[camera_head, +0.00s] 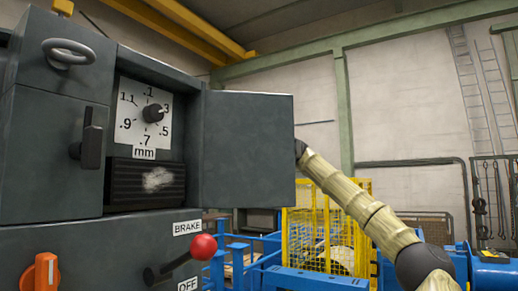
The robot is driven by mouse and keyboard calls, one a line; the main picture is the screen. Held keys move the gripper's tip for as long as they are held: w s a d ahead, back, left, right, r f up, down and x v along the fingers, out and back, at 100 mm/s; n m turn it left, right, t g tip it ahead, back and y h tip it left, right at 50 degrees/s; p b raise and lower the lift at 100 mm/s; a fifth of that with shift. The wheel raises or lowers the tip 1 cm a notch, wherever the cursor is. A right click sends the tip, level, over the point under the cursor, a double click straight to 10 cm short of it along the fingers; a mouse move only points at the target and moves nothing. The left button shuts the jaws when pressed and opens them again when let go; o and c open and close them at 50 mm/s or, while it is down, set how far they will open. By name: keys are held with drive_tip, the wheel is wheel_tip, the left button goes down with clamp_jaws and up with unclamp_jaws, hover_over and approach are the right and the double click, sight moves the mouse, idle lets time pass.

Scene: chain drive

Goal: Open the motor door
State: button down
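A dark grey door panel (248,150) stands swung open to the right of a machine cabinet. Its broad face shows, and the recess beside it is exposed. Inside the recess are a white dial plate (128,112) marked in mm with a black knob (153,113), and a black ribbed block (135,183) below it. A closed grey panel (45,150) with a black handle (90,145) is at left. I cannot tell which panel is the motor door. My arm comes from the lower right and passes behind the open panel's right edge, which hides my gripper.
A red-knobbed lever (203,247) sticks out below, near BRAKE and OFF labels. An orange switch (46,271) is at lower left. A metal ring (68,52) is at upper left. Yellow mesh fencing (315,240) and blue rails (310,281) stand behind, near my arm.

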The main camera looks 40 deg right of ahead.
idle(0.3)
drive_tip(key=c, duration=1.4)
unclamp_jaws()
drive_tip(key=shift+o, duration=0.2)
drive_tip(key=shift+a, duration=0.15)
drive_tip(key=shift+a+r, duration=0.1)
